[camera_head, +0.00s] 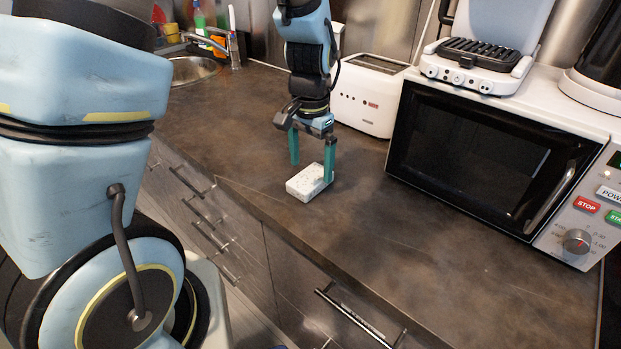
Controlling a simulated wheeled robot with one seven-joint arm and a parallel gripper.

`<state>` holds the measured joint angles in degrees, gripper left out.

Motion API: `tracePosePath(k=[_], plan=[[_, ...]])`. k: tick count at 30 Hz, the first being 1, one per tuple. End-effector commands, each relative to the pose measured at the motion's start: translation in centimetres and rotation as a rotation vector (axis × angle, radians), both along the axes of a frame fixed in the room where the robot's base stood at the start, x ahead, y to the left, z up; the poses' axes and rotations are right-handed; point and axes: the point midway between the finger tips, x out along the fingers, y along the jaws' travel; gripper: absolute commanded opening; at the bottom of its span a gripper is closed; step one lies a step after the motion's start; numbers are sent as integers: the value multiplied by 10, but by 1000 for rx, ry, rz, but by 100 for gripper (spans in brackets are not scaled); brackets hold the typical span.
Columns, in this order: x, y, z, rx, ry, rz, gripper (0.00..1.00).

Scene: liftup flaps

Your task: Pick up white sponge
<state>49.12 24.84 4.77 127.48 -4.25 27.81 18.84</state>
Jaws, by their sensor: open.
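The white sponge (306,183) is a speckled white block lying flat on the dark countertop, near its front edge. My gripper (311,170) points down over it with two green fingers spread apart. The right finger overlaps the sponge's right end in the picture. The left finger is to the left of the sponge and its tip looks higher, behind the block. I cannot tell whether either finger touches the sponge.
A white toaster (364,98) stands behind my gripper. A microwave (480,150) with a contact grill (478,62) on top fills the right. A sink (190,70) with bottles is at the back left. The counter (400,235) in front of the microwave is clear.

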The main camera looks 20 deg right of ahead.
Motion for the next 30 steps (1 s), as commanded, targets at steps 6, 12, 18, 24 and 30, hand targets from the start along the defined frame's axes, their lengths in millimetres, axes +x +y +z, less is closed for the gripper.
tracePosePath(k=[6, 12, 18, 24, 30], plan=[[1, 1, -26, 2, 2, 0, 100], [1, 0, -33, 0, 0, 0, 100], [1, 0, -33, 0, 0, 1, 93], [1, 0, -33, 0, 0, 1, 71], [1, 0, -33, 0, 0, 1, 48]])
